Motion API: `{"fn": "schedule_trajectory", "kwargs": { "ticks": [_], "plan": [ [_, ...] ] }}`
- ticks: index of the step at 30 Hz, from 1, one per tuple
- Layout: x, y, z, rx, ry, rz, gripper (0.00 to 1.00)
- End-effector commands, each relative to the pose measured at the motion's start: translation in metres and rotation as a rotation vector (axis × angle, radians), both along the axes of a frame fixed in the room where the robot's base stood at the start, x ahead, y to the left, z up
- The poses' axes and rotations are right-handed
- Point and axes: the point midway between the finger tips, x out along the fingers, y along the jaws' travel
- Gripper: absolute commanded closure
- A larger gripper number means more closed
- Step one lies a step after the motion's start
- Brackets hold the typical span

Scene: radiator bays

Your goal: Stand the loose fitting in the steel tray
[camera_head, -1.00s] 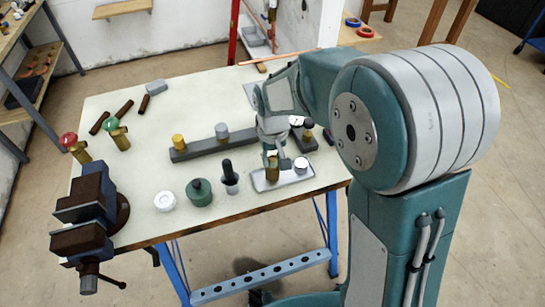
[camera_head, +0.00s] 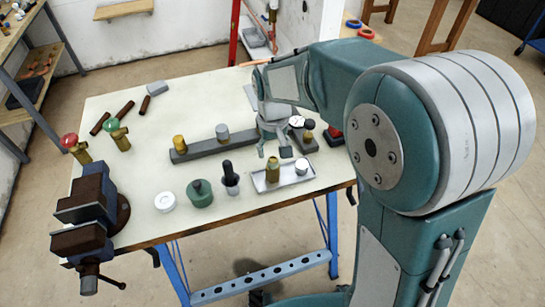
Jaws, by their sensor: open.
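The steel tray (camera_head: 259,182) is a shallow grey rectangle near the front right of the bench. A brass fitting (camera_head: 272,171) stands upright in it, on the left side. A short silver cylinder (camera_head: 301,166) stands in the tray's right side. My gripper (camera_head: 274,152) is open and empty, above and behind the tray, pointing down. It looks apart from the brass fitting.
A dark bar (camera_head: 198,148) behind the tray bears a brass and a grey piece. A black-topped part (camera_head: 230,178), a green jar (camera_head: 199,193) and a white ring (camera_head: 165,201) stand left. A vise (camera_head: 90,210) is at the left edge. The bench's back middle is clear.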

Motion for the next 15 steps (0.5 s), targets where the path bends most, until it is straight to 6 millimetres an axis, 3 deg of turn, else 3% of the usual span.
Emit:
{"fn": "schedule_trajectory", "kwargs": {
  "ticks": [3,9,15],
  "plan": [
    [0.001,0.0,0.027,0.001,-0.004,0.0,0.3],
    [0.001,0.0,0.063,0.001,-0.003,0.0,0.3],
    [0.0,0.0,0.078,0.0,0.001,0.0,0.3]
  ]
}}
